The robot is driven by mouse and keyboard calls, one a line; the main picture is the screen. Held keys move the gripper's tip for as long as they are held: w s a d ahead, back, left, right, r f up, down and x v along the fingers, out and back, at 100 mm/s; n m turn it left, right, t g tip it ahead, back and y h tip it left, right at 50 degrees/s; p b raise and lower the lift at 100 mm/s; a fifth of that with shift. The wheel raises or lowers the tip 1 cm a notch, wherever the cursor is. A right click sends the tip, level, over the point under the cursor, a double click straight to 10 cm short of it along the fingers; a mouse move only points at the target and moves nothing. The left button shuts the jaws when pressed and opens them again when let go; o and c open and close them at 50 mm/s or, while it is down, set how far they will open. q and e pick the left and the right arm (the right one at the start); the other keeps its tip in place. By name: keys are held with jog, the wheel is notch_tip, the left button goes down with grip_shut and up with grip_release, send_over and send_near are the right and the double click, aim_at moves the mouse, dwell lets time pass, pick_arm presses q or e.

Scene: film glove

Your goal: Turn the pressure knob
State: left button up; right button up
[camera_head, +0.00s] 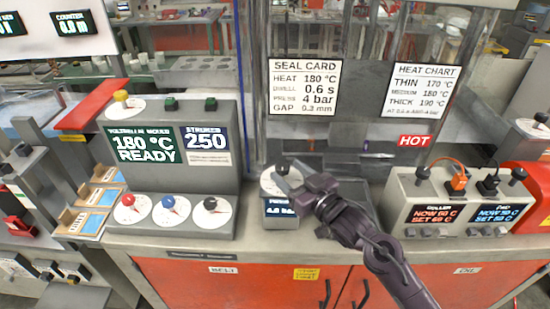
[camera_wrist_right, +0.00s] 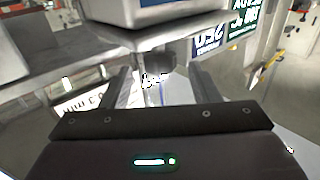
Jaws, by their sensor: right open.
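The pressure knob (camera_head: 281,167) is a small black knob on a round white dial (camera_head: 270,183), at the middle of the bench in the head view. A small display (camera_head: 279,208) sits below it; its figures are too small to read surely. My right gripper (camera_head: 291,178) is at the dial, its open fingers reaching toward the knob and covering part of the dial. In the right wrist view the open fingers (camera_wrist_right: 160,78) stand on either side of a dark knob-like part (camera_wrist_right: 157,57), with gaps visible; contact cannot be told. My left gripper is not in view.
A grey control console (camera_head: 185,175) with red, blue and black knobs stands to the left, reading 180 °C READY. A box with two displays (camera_head: 455,205) stands to the right, near a red HOT label (camera_head: 415,141). A seal card (camera_head: 304,87) hangs behind, listing 4 bar.

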aim_at(278, 163)
jog(key=p+x, duration=0.1)
jog(key=x, duration=0.3)
jog(key=shift+w+a+r, duration=0.1)
jog(key=shift+w+a, duration=0.15)
jog(key=shift+w, duration=0.1)
jog(key=shift+w+a, duration=0.25)
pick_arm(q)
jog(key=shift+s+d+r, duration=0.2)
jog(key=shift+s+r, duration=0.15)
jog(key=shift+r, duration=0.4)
pick_arm(e)
jog(key=shift+s+d, duration=0.1)
jog(key=c, duration=1)
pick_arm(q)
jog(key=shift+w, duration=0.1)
pick_arm(e)
jog(key=shift+o, duration=0.2)
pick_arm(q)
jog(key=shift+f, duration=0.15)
